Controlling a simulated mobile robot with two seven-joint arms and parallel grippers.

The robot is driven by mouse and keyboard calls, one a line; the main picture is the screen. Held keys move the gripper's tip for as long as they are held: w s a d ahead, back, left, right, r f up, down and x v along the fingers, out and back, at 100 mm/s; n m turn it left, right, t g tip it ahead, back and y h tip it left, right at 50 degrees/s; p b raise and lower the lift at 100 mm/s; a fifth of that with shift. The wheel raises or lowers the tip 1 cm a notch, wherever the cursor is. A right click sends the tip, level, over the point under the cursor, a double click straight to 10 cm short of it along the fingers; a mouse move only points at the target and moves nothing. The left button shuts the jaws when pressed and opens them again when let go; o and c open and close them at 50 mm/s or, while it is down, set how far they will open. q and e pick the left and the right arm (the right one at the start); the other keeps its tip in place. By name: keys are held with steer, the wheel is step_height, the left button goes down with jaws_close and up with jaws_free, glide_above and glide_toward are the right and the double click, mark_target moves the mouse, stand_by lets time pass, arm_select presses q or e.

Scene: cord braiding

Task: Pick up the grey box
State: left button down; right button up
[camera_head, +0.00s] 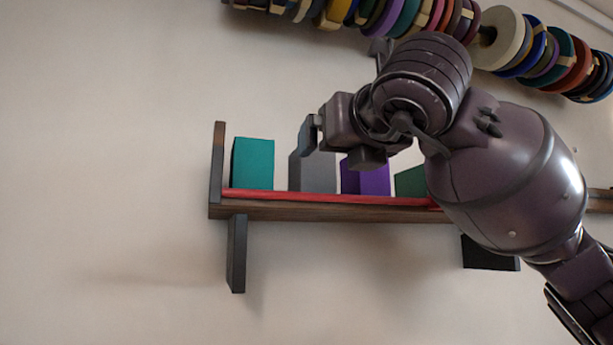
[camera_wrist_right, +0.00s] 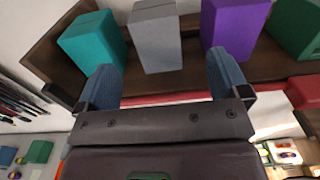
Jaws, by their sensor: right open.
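The grey box (camera_head: 313,172) stands upright on a wall shelf (camera_head: 330,210), between a teal box (camera_head: 252,164) and a purple box (camera_head: 373,179). My right arm comes in from the right and partly covers the grey box's top in the head view. In the right wrist view the grey box (camera_wrist_right: 155,38) stands just beyond my right gripper (camera_wrist_right: 163,82). The gripper is open and empty, its two blue fingers spread toward the left and right of the grey box, without visible contact. My left gripper is not in view.
A green box (camera_head: 411,181) stands right of the purple one, partly behind my arm. A red strip (camera_head: 300,197) runs along the shelf's front edge. The shelf has a raised left end (camera_head: 218,160). Spools of coloured cord (camera_head: 405,18) hang above.

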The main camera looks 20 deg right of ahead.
mark_target(320, 159)
steer(key=w, duration=0.4)
steer(key=shift+w+a, duration=0.3)
steer(key=shift+w+d+p, duration=0.1)
steer(key=shift+w+p, duration=0.2)
steer(key=shift+w, duration=0.2)
steer(key=w+p, duration=0.1)
steer(key=w, duration=0.3)
steer(key=shift+w+r, duration=0.15)
steer(key=shift+w, duration=0.1)
steer(key=shift+w+a, duration=0.2)
steer(key=shift+w, duration=0.2)
steer(key=c, duration=1.1)
